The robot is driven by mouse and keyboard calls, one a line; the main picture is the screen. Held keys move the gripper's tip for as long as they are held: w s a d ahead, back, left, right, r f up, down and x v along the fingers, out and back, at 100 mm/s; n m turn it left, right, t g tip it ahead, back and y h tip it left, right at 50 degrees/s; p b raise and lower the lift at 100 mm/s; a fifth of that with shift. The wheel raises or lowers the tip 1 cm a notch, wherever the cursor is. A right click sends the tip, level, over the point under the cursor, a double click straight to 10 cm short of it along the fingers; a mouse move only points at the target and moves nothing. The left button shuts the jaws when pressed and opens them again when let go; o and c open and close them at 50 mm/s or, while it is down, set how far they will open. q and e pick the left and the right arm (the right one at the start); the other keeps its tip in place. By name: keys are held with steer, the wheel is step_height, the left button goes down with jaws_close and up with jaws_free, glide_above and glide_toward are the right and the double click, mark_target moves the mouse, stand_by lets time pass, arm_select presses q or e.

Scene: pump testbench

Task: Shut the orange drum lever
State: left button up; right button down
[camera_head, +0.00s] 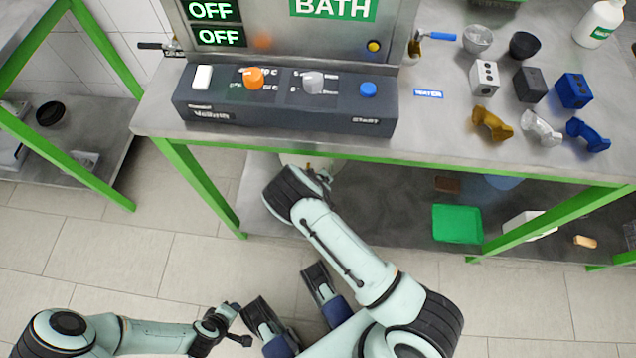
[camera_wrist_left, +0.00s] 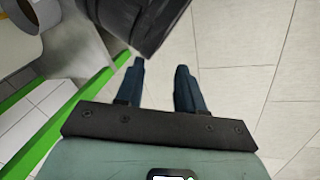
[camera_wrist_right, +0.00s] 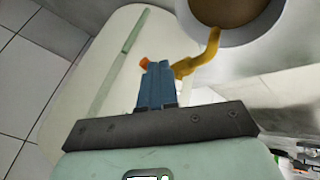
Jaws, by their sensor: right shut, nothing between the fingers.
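The orange drum lever (camera_wrist_right: 207,52) shows in the right wrist view as a bent yellow-orange handle by a white round spout with a brown inside (camera_wrist_right: 232,10). It runs down behind my right fingers, and a small orange tip (camera_wrist_right: 144,64) shows on their other side. My right gripper (camera_wrist_right: 157,66) is shut and empty, with its fingertips over the lever's middle; I cannot tell whether they touch. In the head view, my right arm reaches under the bench edge, hiding its fingertips. My left gripper (camera_wrist_left: 158,66) is open and empty above the floor.
The steel bench (camera_head: 430,133) with green legs stands above the right arm. A control box (camera_head: 285,108) with knobs and several small parts are on top. A green box (camera_head: 457,223) lies on the lower shelf. Tiled floor (camera_head: 120,260) is free at left.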

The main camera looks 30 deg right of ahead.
arm_select(q)
steer(key=shift+f+b, duration=0.5)
steer(key=shift+f, duration=0.05)
arm_select(e)
steer(key=shift+w+a, duration=0.35)
steer(key=shift+w, duration=0.45)
